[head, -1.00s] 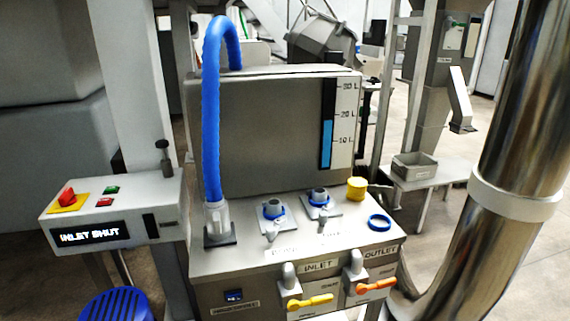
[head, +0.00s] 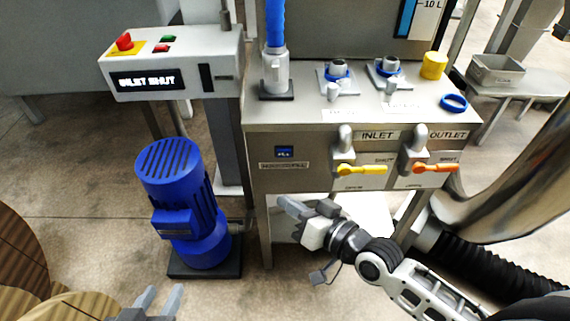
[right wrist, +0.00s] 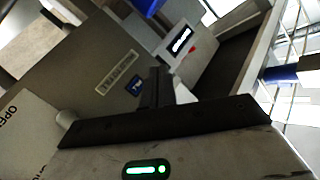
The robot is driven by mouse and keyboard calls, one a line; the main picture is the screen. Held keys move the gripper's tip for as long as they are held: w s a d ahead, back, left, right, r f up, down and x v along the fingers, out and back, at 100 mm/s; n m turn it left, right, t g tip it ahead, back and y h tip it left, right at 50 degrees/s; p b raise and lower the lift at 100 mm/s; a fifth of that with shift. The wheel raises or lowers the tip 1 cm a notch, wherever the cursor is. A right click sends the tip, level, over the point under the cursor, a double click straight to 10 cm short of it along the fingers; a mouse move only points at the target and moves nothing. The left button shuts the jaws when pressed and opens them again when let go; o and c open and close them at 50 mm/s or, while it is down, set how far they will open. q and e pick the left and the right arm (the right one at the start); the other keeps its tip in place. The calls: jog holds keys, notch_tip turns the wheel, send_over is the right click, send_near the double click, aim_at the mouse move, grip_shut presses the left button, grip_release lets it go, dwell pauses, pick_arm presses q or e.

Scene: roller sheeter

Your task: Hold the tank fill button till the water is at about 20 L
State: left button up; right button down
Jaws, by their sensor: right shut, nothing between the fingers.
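A small dark blue panel with a white mark (head: 285,153), apparently the fill button, sits on the grey cabinet's front, above a label plate. It also shows in the right wrist view (right wrist: 135,87), left of my fingers. The tank (head: 340,30) and its blue level gauge (head: 407,18) are cut off at the top. Only the 10 L mark shows; the water's top is out of view. My right gripper (head: 284,203) is shut and empty, below the panel and apart from it; its fingers (right wrist: 160,78) show close up. My left gripper (head: 158,298) is open and empty at the bottom edge.
A yellow inlet lever (head: 362,170) and an orange outlet lever (head: 436,168) stick out from the cabinet front. A control box (head: 225,60) reads INLET SHUT. A blue motor (head: 180,200) stands on the floor at left. A steel pipe (head: 530,160) bounds the right.

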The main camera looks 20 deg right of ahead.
aim_at(284, 153)
jog(key=shift+w+d+r+m, duration=0.1)
jog(key=shift+w+d+m, duration=0.15)
jog(key=shift+w, duration=0.25)
pick_arm(q)
jog(key=shift+f, duration=0.15)
pick_arm(e)
jog(key=shift+w, duration=0.1)
